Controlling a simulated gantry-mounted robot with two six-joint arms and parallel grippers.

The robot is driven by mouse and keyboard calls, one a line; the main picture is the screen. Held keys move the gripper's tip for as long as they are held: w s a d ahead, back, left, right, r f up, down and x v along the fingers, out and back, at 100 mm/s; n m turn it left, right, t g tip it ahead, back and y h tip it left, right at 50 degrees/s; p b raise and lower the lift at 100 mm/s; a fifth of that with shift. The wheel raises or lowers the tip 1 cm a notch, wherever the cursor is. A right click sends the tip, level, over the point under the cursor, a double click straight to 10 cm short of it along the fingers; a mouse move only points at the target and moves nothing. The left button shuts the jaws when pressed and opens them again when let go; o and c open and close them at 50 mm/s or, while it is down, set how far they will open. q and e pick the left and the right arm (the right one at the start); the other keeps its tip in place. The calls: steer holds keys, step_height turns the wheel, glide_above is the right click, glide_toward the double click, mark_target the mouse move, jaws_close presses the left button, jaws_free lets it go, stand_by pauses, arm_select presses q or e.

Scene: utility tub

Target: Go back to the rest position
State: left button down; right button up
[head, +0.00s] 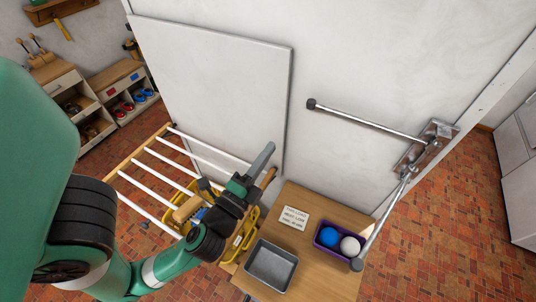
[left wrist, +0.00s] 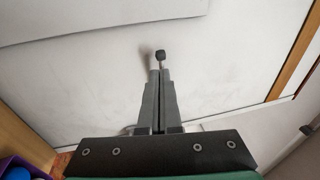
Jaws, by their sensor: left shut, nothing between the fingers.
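My left arm comes in from the left in the head view. My left gripper (head: 268,150) is raised in front of the white wall panel, above the wooden table. In the left wrist view its two grey fingers (left wrist: 161,76) are pressed together with nothing between them. They point toward the wall. A dark round knob (left wrist: 160,55) on a wall bar shows just past the fingertips in that view. My right gripper is in neither view.
A wall bracket (head: 428,146) holds two metal bars at the right. The wooden table (head: 325,272) carries a grey metal tray (head: 251,262), a card (head: 293,218) and a purple bin (head: 321,232) with a blue and a white ball. A white-barred rack (head: 152,180) and yellow basket (head: 240,240) stand left.

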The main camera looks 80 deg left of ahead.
arm_select(q)
steer(key=shift+w+d+r, duration=0.1)
steer(key=w+d+r+n+t+h, duration=0.1)
steer(key=w+d+r+n+t, duration=0.25)
steer(key=r, duration=0.65)
steer(key=w+d+r+n+t, duration=0.3)
steer(key=w+r, duration=0.1)
steer(key=r, duration=0.7)
steer(key=w+d+r+n+t+h, duration=0.1)
steer(key=w+d+r+n+t, duration=0.25)
steer(key=r, duration=0.65)
steer(key=w+d+r+m+t+h, duration=0.1)
steer(key=d+r+t+h, duration=0.15)
steer(key=d+h, duration=0.35)
steer(key=d+r+m+t+h, duration=0.1)
steer(key=d+r+h, duration=0.25)
steer(key=h, duration=0.55)
step_height(320, 180, up, 18)
steer(key=p, duration=1.7)
steer(key=shift+a+y+p, duration=0.2)
steer(key=shift+y+p, duration=0.1)
steer(key=shift+y, duration=0.1)
